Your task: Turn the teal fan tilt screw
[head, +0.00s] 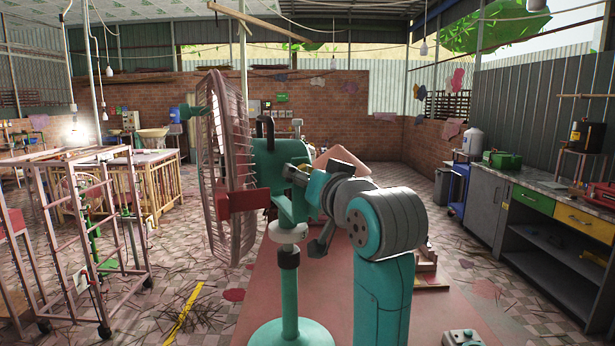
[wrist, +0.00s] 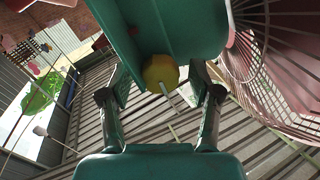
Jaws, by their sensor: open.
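The teal fan (head: 268,165) stands in front of me, with a pink wire cage (head: 228,165) facing left and a teal stand (head: 290,290). In the wrist view its teal body (wrist: 185,25) fills the top, with the cage (wrist: 275,75) at right. A round yellow knob (wrist: 160,70) with a pale pin sticks out under the body; it looks like the tilt screw. My gripper (wrist: 158,78) is open, its two dark fingers on either side of the knob in this view. I cannot tell whether they touch it.
A reddish table (head: 255,290) lies beneath the fan and my arm. A pink wheeled rack (head: 90,230) stands at left on the littered tiled floor. A workbench (head: 540,190) with drawers runs along the right wall. Some tiled floor at right is open.

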